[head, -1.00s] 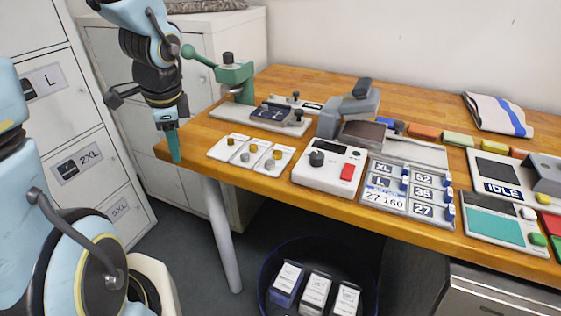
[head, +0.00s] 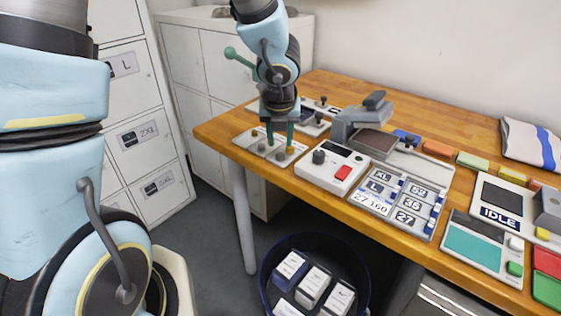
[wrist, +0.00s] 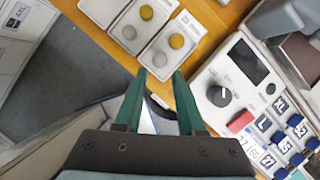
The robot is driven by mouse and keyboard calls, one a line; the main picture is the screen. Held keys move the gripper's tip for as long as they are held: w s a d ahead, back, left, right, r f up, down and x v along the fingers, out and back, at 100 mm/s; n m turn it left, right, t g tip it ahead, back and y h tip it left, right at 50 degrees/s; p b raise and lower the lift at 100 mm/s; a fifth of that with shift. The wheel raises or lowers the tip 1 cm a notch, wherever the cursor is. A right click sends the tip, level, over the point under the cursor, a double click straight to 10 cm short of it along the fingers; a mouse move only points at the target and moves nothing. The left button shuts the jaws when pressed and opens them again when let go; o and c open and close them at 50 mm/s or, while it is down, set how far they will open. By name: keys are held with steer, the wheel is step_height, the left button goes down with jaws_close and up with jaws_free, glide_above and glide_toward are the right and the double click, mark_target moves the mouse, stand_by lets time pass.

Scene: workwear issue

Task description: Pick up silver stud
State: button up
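Small white cards (head: 243,142) with round studs lie at the table's front left edge. In the wrist view, the nearer card holds a brass stud (wrist: 177,41) and a silver stud (wrist: 160,59). The nearer silver stud appears just beyond the fingertips; I cannot tell the height gap.
A white device with a dark knob and red button (head: 331,166) stands right of the cards. A green press (head: 240,58) is partly hidden behind my arm. A numbered size board (head: 398,203) lies further right. A dark round bin (head: 264,273) with boxes stands below the table.

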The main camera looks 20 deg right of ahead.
mark_target(280, 154)
steer(key=b+x, duration=0.2)
steer(key=x, duration=0.4)
steer(key=shift+r, duration=0.1)
jaws_close()
